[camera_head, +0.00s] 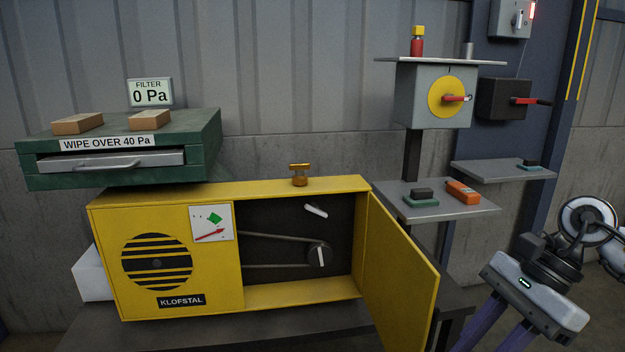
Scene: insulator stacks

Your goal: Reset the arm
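My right gripper (487,332) is at the lower right, with its grey body tilted and its two purple fingers pointing down and left. The fingers are spread apart with nothing seen between them, so it looks open; their tips are cut off by the bottom edge. It is to the right of the open door (402,275) of the yellow KLOFSTAL cabinet (180,225) and in front of the grey shelf (440,200). My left gripper is not in view.
A green filter box (200,150) with two tan blocks stands at the left. An orange device (462,192) lies on the grey shelf. A grey box with a red-handled switch (455,98) stands behind. The cabinet door juts forward left of my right gripper.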

